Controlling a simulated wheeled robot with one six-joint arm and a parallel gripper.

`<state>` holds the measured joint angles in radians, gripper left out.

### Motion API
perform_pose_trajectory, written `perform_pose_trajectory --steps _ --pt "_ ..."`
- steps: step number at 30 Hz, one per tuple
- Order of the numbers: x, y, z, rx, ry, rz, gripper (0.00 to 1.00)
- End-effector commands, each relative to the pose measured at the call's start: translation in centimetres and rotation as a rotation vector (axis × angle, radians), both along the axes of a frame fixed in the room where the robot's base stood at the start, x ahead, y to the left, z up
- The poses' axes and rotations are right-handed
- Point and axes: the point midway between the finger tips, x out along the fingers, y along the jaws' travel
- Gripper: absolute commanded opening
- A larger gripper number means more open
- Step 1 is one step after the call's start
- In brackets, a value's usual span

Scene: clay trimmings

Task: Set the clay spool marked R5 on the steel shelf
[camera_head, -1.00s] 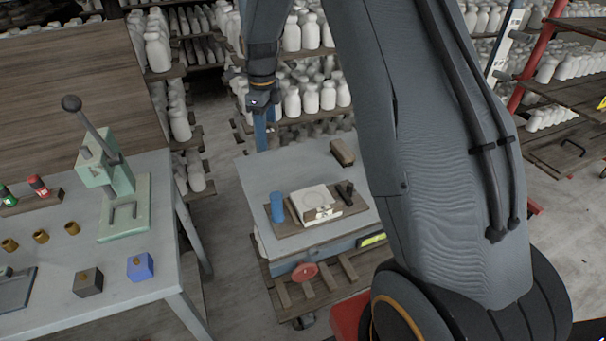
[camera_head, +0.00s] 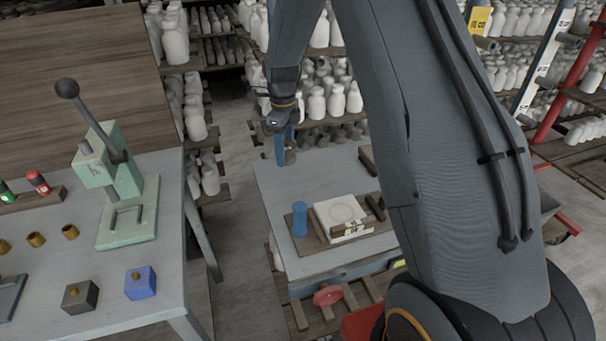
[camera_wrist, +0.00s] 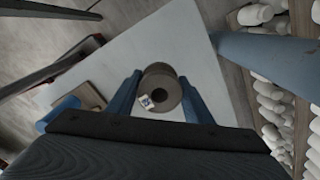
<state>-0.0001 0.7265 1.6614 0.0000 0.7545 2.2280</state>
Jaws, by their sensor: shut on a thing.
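A brown-grey clay spool (camera_wrist: 168,82) with a round central hole sits between the blue fingers of my gripper (camera_wrist: 160,96) in the wrist view. A small white tag with a dark blue mark is on it; I cannot read the mark. The gripper is shut on the spool. In the head view my gripper (camera_head: 284,150) is at the far left corner of a grey-topped cart (camera_head: 275,190), with the spool (camera_head: 291,157) low by the fingers. I cannot tell whether the spool touches the top. I cannot make out which surface is the steel shelf.
On the cart stand a blue cylinder (camera_head: 299,219), a white block (camera_head: 341,214) on a board and a brown bar (camera_head: 367,158). A workbench with a green press (camera_head: 125,190) is at the left. Racks of white bottles (camera_head: 335,98) stand close behind the gripper.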

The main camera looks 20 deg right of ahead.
Motion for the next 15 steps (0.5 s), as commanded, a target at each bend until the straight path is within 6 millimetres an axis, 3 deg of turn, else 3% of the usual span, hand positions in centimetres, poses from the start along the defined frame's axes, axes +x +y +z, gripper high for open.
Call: perform_pose_trajectory --steps 15 --pt "-0.1 0.1 -5.5 0.000 0.001 0.002 0.17"
